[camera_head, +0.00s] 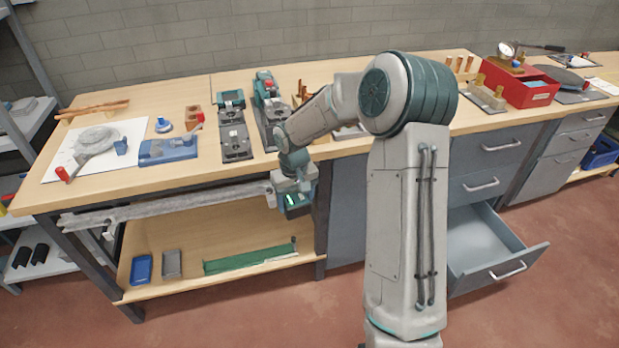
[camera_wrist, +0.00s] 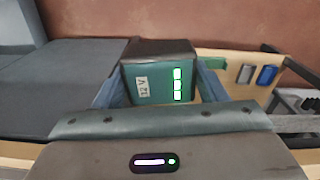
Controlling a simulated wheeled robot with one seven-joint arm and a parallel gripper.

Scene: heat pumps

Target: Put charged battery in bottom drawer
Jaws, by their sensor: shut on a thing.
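A teal and black battery (camera_wrist: 158,72) marked 12 V, with several lit green bars, sits between the fingers of my gripper (camera_wrist: 160,88) in the wrist view. My gripper is shut on it. In the head view the battery (camera_head: 296,203) hangs from my gripper (camera_head: 291,187) in front of the workbench, below its top. The bottom drawer (camera_head: 492,249) is pulled open at the right, beyond my arm's column, and its visible inside looks empty. My gripper is well to the left of that drawer. My arm hides part of the drawer's left side.
The workbench top (camera_head: 165,100) carries tools, a blue tray (camera_head: 168,150) and a charger-like unit (camera_head: 234,130). The lower shelf (camera_head: 190,237) holds a blue bin (camera_head: 141,269), a grey bin (camera_head: 172,263) and a green part (camera_head: 250,257). Two drawers above the open one are shut. The red floor in front is clear.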

